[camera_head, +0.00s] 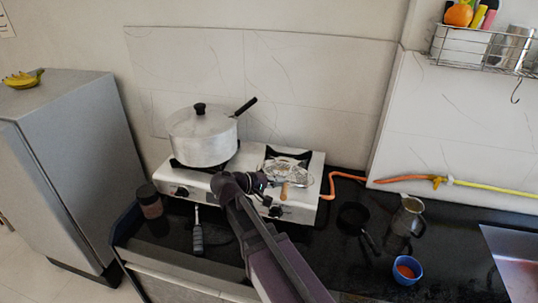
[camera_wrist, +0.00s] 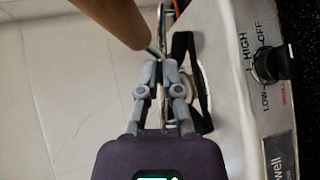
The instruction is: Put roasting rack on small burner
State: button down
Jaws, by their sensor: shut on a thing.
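The roasting rack (camera_head: 290,173) is a round wire mesh with a wooden handle, over the right, smaller burner (camera_head: 302,157) of the white stove. I cannot tell whether the mesh rests on the burner or hangs just above it. My gripper (camera_head: 264,183) is at the stove's front, beside the handle. In the wrist view my gripper (camera_wrist: 161,68) is shut on the rack's metal, near the brown wooden handle (camera_wrist: 112,18). The rack appears edge-on there, partly hidden by the fingers, beside the burner's black support (camera_wrist: 184,45).
A large lidded pot (camera_head: 202,137) stands on the left burner. A small black pan (camera_head: 353,216), a metal jug (camera_head: 405,218) and a blue cup (camera_head: 407,269) stand right. An orange hose (camera_head: 345,176) runs behind.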

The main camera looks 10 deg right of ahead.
jog(key=shift+m+h, duration=0.3)
jog(key=shift+h, duration=0.3)
jog(key=shift+w+a+r+p, duration=0.15)
jog(key=shift+w+r, duration=0.25)
jog(key=shift+w, duration=1.5)
jog(key=shift+w+r+p, duration=0.1)
jog(key=shift+w+r, duration=0.3)
jog(key=shift+w, duration=1.5)
jog(key=shift+w+a+r+p, duration=0.15)
jog(key=shift+w+r, duration=0.25)
jog(key=shift+w, duration=1.5)
jog(key=shift+f, duration=0.25)
notch_tip(320, 180, down, 6)
jog(key=b, duration=0.6)
jog(key=shift+f+b, duration=0.2)
jog(key=shift+b, duration=0.2)
jog(key=shift+f+b, duration=1)
jog(key=c, duration=0.7)
grip_release()
jog(key=shift+r, duration=0.15)
